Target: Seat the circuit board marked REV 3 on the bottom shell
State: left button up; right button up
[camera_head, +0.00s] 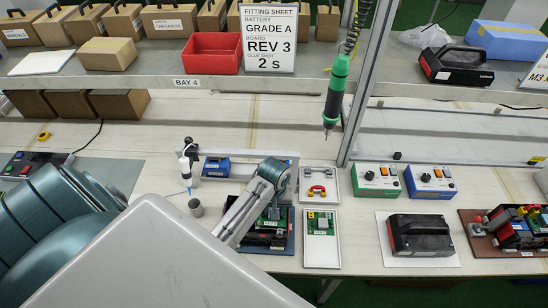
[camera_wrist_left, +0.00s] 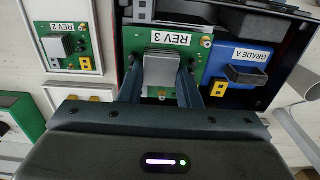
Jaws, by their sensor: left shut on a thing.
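The green circuit board marked REV 3 (camera_wrist_left: 172,42) is inside or just over the black bottom shell (camera_wrist_left: 296,62), beside the blue GRADE A battery (camera_wrist_left: 240,72). My left gripper (camera_wrist_left: 160,92) is shut on the board's grey heat sink. I cannot tell whether the board rests fully on the shell. In the head view the board (camera_head: 273,216) shows partly behind my left wrist, and the shell (camera_head: 262,241) sits on a dark mat at the bench's front. The left fingertips are hidden there. My right gripper is not in view.
A REV 2 board (camera_head: 320,222) lies on a white tray (camera_head: 322,254) right of the shell. A black cover (camera_head: 420,235) lies farther right. A green screwdriver (camera_head: 335,92) hangs above. The fitting sheet (camera_head: 268,38) reads REV 3.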

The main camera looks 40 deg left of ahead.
pick_arm(q)
jog(key=shift+f, duration=0.1)
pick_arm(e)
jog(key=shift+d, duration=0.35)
pick_arm(q)
jog(key=shift+f, duration=0.6)
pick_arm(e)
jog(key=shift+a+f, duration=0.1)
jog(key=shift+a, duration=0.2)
pick_arm(q)
jog(key=o, duration=1.6)
jog(key=shift+a, duration=0.1)
jog(key=shift+c, duration=0.2)
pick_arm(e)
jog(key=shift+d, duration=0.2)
